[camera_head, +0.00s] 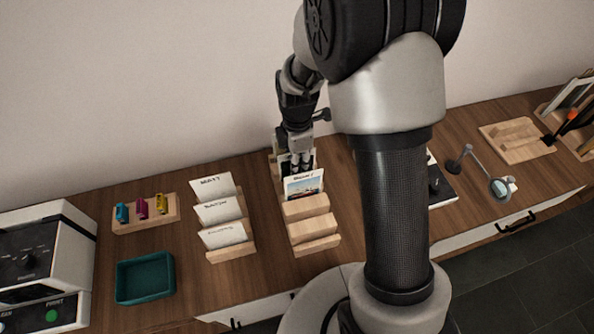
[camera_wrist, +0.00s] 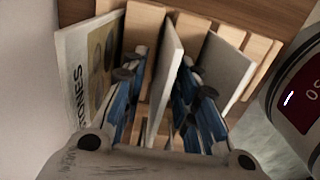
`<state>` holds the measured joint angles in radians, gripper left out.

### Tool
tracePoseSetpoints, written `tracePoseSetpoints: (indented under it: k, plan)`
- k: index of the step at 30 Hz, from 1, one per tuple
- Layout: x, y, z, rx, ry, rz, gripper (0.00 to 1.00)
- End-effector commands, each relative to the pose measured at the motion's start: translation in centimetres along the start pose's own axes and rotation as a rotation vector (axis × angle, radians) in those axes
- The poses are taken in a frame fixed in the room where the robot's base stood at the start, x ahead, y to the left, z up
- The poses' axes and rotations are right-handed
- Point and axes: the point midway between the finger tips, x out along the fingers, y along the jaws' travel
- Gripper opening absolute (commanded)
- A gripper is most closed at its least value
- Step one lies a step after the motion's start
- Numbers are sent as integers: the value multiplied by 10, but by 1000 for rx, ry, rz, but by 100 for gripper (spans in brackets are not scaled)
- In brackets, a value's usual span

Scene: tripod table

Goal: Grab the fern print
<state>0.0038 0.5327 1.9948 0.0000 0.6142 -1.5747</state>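The print rack (camera_head: 312,226), a stepped wooden stand, is mid-table in the head view. A print with a red-and-blue picture (camera_head: 303,186) stands upright in it. My gripper (camera_head: 300,165) reaches down just behind that print. In the wrist view, my gripper (camera_wrist: 160,95) is open, with one finger on each side of a thin upright print (camera_wrist: 168,65). Gaps show between it and the fingers. A print lettered "STONES" (camera_wrist: 82,70) stands left of the fingers, and another print (camera_wrist: 225,68) stands to the right. No fern picture is visible; the middle print's face is hidden.
Left of the rack is a wooden holder with several white cards (camera_head: 231,248). Further left are a teal tray (camera_head: 145,279), a block of coloured items (camera_head: 161,221) and a white machine (camera_head: 45,255). A magnifier lamp (camera_head: 497,188) stands right, beyond my arm.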

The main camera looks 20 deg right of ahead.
Motion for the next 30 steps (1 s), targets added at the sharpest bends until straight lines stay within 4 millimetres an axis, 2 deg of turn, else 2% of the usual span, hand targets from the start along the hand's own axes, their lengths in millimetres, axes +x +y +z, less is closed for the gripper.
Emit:
tracePoseSetpoints:
  k: [1, 3, 10, 22, 30]
  plan:
    - [11, -1, 0, 0, 0, -3, 28]
    - [16, 0, 0, 0, 0, -1, 28]
    - [16, 0, 0, 0, 0, 1, 28]
    - [16, 0, 0, 0, 0, 0, 1]
    - [16, 0, 0, 0, 0, 0, 0]
